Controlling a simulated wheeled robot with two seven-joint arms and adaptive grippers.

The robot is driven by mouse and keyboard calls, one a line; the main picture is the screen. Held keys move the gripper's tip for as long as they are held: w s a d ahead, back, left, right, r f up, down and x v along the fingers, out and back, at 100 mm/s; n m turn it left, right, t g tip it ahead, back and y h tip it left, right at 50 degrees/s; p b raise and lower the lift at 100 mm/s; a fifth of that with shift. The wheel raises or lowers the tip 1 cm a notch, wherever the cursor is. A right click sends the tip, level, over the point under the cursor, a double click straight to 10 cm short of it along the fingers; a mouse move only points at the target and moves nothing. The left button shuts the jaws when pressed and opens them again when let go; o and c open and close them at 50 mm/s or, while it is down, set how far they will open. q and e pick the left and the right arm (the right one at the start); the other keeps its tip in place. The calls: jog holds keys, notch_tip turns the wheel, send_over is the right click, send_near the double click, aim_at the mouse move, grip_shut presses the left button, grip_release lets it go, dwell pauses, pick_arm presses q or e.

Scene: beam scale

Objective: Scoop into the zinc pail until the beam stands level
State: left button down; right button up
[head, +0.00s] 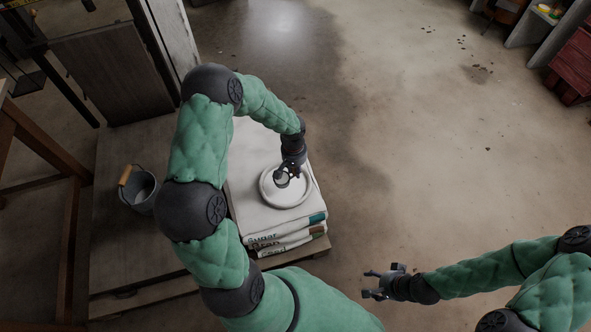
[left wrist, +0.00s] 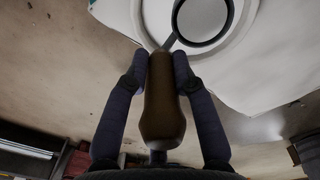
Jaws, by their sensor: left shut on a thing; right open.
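The zinc pail (head: 143,196), with a wooden grip on its bail, stands on a wooden platform (head: 125,245) at the left. My left gripper (head: 287,173) is over a white round dish (head: 266,197) on stacked sacks. In the left wrist view my left gripper (left wrist: 160,75) is shut on the brown handle of a scoop (left wrist: 165,105). The scoop's dark-rimmed round bowl (left wrist: 232,12) is over the white dish; its pale inside does not show clearly whether it is loaded. My right gripper (head: 374,284) is open and empty over the floor. I cannot make out the beam's tilt.
The sacks (head: 285,236) lie in a pile right of the pail, with my left arm between. A dark frame with a panel (head: 110,70) stands at the upper left. A wooden trestle (head: 40,145) is at the left edge. The concrete floor (head: 430,140) at the right is clear.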

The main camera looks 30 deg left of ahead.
pick_arm(q)
jog(key=shift+y, duration=0.3)
jog(key=shift+r+p, duration=1.8)
jog(key=shift+r, duration=1.85)
jog(key=c, duration=1.9)
grip_release()
grip_shut()
